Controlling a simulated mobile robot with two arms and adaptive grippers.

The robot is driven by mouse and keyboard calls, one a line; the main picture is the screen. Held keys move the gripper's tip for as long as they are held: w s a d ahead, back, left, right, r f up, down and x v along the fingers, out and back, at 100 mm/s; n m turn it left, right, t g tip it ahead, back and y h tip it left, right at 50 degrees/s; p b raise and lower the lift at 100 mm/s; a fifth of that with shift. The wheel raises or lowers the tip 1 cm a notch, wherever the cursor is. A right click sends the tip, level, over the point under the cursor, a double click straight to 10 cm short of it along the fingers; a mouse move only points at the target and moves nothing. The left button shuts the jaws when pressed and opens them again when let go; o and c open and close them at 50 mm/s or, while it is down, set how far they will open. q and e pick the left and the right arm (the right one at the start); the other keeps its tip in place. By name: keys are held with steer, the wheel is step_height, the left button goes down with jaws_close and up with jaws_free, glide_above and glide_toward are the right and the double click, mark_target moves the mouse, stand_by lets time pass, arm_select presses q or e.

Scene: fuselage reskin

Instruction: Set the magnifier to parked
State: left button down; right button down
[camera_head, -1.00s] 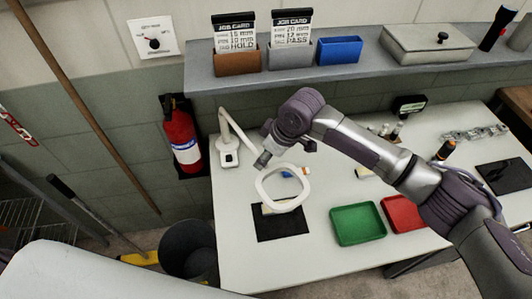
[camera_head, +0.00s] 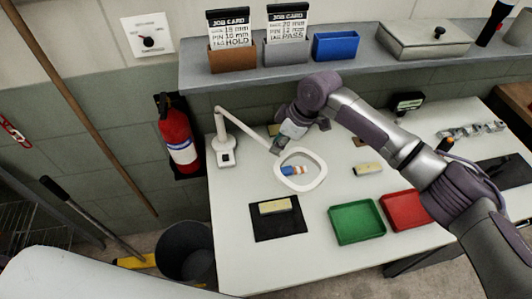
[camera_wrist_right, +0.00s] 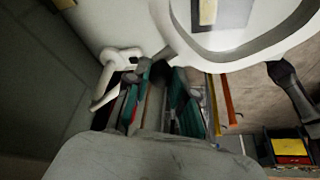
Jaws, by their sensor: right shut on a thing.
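The magnifier is a white rounded-square ring (camera_head: 303,185) on a jointed white arm (camera_head: 245,131). Its base (camera_head: 225,152) stands at the back left of the table. The ring hangs over the table to the right of the base, with an orange, white and blue item (camera_head: 293,170) visible through it. My right gripper (camera_head: 281,142) is shut on the magnifier at the joint between arm and ring. In the right wrist view the fingers (camera_wrist_right: 160,72) close there, and the ring (camera_wrist_right: 250,62) spreads to the upper right. My left gripper is out of view.
A black mat (camera_head: 270,228) with a cream block (camera_head: 275,207) lies in front. Green (camera_head: 355,238) and red (camera_head: 402,224) trays lie to the right. Another block (camera_head: 368,168) sits behind them. A shelf (camera_head: 230,80) with card holders runs along the back. A fire extinguisher (camera_head: 178,140) hangs left.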

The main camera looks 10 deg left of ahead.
steer(key=w+n+b, duration=0.1)
steer(key=w+d+b, duration=0.1)
steer(key=w, duration=0.1)
steer(key=w+d+n+g+b, duration=0.1)
steer(key=w, duration=0.1)
steer(key=shift+d+n, duration=0.25)
steer(key=shift+n, duration=0.05)
steer(key=c, duration=1)
jaws_free()
steer(key=d, duration=0.4)
steer(key=w+d, duration=0.1)
steer(key=d, duration=0.3)
steer(key=d+r, duration=0.1)
steer(key=d, duration=0.3)
steer(key=shift+w+d, duration=0.2)
steer(key=shift+w, duration=0.05)
